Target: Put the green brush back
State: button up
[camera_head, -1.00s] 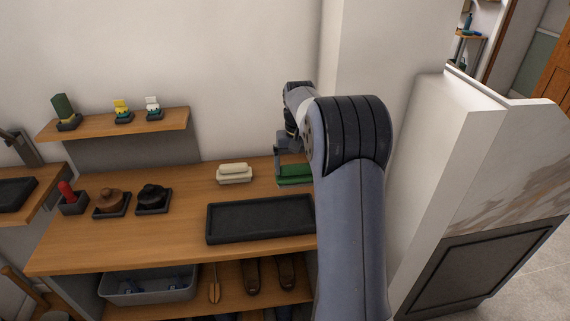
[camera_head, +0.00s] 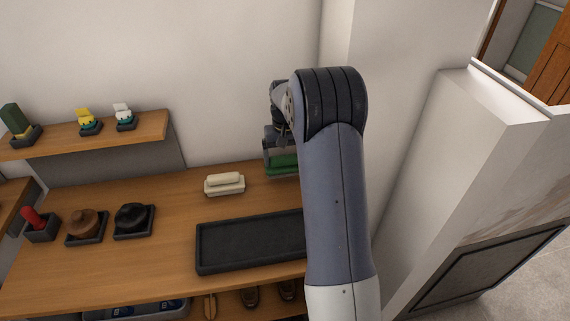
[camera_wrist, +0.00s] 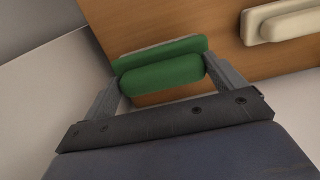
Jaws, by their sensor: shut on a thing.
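The green brush (camera_head: 283,162) is at the back right of the wooden bench top, partly hidden behind my arm in the head view. In the wrist view the green brush (camera_wrist: 162,67) lies between the two fingers of my gripper (camera_wrist: 168,80), which is shut on it. My gripper (camera_head: 276,140) is small and partly hidden in the head view. I cannot tell whether the brush touches the bench.
A cream brush (camera_head: 224,184) lies left of my gripper. A black tray (camera_head: 250,242) is in front. Brown (camera_head: 85,224) and black (camera_head: 133,217) round brushes sit in dark holders. A red-handled item (camera_head: 36,222) stands far left. A shelf (camera_head: 60,140) holds small items. A white wall (camera_head: 480,150) stands right.

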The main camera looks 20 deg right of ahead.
aim_at(285, 165)
jog(key=shift+f, duration=1.8)
jog(key=o, duration=0.8)
jog(key=shift+f, duration=0.1)
jog(key=shift+o, duration=0.2)
notch_tip(285, 165, up, 12)
jog(key=shift+r+b, duration=0.15)
jog(key=shift+b, duration=0.25)
